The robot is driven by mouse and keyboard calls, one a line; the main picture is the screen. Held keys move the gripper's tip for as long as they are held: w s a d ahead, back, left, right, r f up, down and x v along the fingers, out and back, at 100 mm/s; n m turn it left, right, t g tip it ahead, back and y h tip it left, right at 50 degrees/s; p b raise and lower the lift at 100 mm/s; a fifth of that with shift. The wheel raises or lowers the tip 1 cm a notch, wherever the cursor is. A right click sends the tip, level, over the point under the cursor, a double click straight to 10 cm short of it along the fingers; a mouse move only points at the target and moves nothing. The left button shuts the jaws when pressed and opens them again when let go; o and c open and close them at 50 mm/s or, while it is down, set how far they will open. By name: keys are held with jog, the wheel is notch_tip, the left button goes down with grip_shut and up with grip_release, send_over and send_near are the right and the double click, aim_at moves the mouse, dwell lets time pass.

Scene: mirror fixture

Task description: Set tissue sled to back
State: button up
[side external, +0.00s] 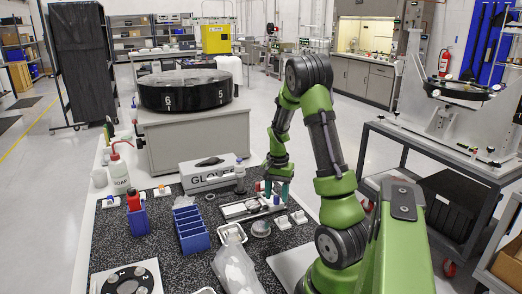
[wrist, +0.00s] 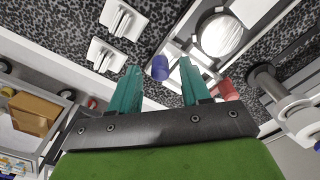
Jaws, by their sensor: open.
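The white mirror fixture (side external: 246,209) lies on the speckled mat in the side view. In the wrist view its round mirror (wrist: 221,36) is at the upper right. A blue knob (wrist: 160,67) shows between my teal fingertips in the wrist view, and a red knob (wrist: 228,89) lies just right of the right finger. I cannot tell for sure which part is the tissue sled. My gripper (side external: 277,194) points down over the right end of the fixture. It also shows in the wrist view (wrist: 158,72), open, with gaps visible beside the blue knob.
Two small white blocks (side external: 291,218) sit right of the fixture. A glove box (side external: 208,174), a blue bin (side external: 191,230), a soap bottle (side external: 119,170) and a clear bag (side external: 237,268) stand or lie around it. Bare mat (side external: 162,250) shows at the front left.

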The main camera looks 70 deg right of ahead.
jog(key=shift+f, duration=0.55)
grip_shut()
